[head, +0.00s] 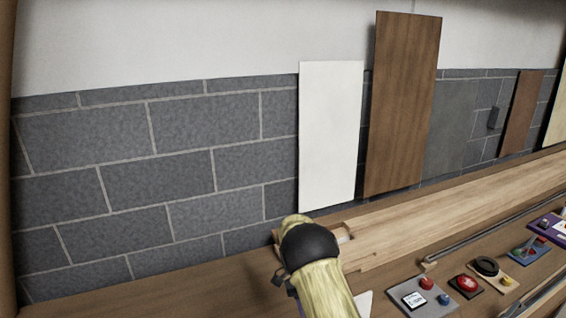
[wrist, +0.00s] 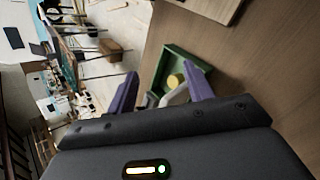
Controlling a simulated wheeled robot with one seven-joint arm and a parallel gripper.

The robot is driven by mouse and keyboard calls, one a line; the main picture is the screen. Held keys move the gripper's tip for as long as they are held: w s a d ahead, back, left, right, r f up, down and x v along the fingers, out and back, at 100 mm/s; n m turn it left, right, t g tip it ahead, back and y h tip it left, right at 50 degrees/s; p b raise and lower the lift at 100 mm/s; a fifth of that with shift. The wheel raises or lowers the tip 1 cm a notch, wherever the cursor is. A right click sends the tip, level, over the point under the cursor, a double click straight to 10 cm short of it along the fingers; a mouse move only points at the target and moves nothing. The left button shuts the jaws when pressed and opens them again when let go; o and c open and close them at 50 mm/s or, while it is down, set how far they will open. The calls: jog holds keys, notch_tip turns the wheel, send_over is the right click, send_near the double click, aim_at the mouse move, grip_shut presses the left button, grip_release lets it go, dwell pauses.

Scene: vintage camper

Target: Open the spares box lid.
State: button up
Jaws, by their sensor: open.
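A green box (wrist: 205,75) shows in the wrist view, just beyond my fingertips; it looks like the spares box. I can see its green walls and a round yellow thing (wrist: 175,81) inside or on it. I cannot clearly make out a lid. My gripper (wrist: 162,78) is open, its two purple fingers apart at the near side of the box. A pale grey bar-like piece (wrist: 176,98) shows between the fingers; I cannot tell whether it belongs to the box or touches them. The box is not visible in the head view, where my arm covers part of the bench.
In the head view, a wooden bench (head: 160,287) runs along a grey block wall (head: 90,140). White (head: 330,135) and brown (head: 403,105) panels lean there. Several small button and switch plates, one with a red button (head: 467,283), lie at the right. Brown surface (wrist: 265,75) right of the box is clear.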

jog(key=s+d+r+n+t+y+b, duration=0.2)
jog(key=s+t, duration=0.3)
jog(key=s, duration=0.3)
jog(key=s+d+r+n+t+y+b, duration=0.1)
jog(key=s+d+r+n+t+b, duration=0.2)
jog(key=s, duration=0.6)
jog(key=d+r+n+t, duration=0.1)
jog(key=d+n+t, duration=0.1)
jog(key=shift+t+y, duration=0.3)
jog(key=shift+y, duration=0.1)
jog(key=shift+w, duration=0.1)
